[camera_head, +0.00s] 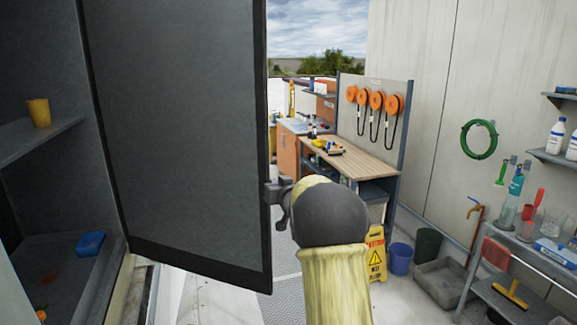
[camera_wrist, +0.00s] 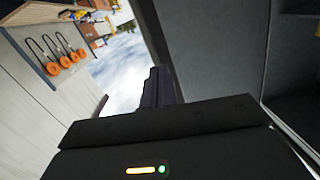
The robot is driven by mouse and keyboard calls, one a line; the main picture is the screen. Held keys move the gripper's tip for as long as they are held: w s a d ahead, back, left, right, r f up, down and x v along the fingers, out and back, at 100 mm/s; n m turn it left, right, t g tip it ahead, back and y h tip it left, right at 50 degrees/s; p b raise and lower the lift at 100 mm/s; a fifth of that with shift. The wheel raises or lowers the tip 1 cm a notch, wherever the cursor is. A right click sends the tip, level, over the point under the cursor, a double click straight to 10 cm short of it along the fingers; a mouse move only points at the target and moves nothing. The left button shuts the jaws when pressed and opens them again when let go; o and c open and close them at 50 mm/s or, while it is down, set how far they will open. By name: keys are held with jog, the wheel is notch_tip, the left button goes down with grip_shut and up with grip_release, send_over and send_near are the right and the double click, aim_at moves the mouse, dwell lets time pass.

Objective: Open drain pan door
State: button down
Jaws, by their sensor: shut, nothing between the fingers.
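The drain pan door (camera_head: 180,120) is a tall dark grey panel in the head view. It stands swung open, its inner face visible, with the cabinet interior (camera_head: 40,170) showing to its left. My gripper (camera_head: 278,200) is at the door's right free edge, low down, partly hidden by my own wrist. I cannot tell whether it touches the edge. In the wrist view my gripper's dark fingers (camera_wrist: 158,86) are together and hold nothing. The door also shows there as a dark panel (camera_wrist: 215,50), right of the fingers.
Inside the cabinet are a shelf (camera_head: 45,140) with a yellow cup (camera_head: 38,112) and a blue item (camera_head: 90,244) on the floor. A workbench (camera_head: 350,160), yellow wet-floor sign (camera_head: 376,258), buckets (camera_head: 400,258) and a metal rack (camera_head: 515,285) stand to the right. Some walkway between is clear.

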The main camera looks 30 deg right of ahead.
jog(key=s+a+f+g+b, duration=0.1)
jog(key=s+a+f+g, duration=0.6)
jog(key=s+a+f, duration=0.7)
jog(key=s+a+f+g, duration=0.2)
jog(key=s+f, duration=0.1)
jog(key=s, duration=0.5)
jog(key=s+a+f+n+g+y+b, duration=0.1)
jog(key=s+a+f+g, duration=0.1)
jog(key=s, duration=0.6)
jog(key=s+a+f+n+g, duration=0.1)
jog(key=s+a+f+g, duration=0.2)
jog(key=s, duration=0.5)
jog(key=shift+s+f+y+b, duration=0.3)
jog(key=shift+f+y, duration=0.1)
jog(key=shift+f, duration=0.1)
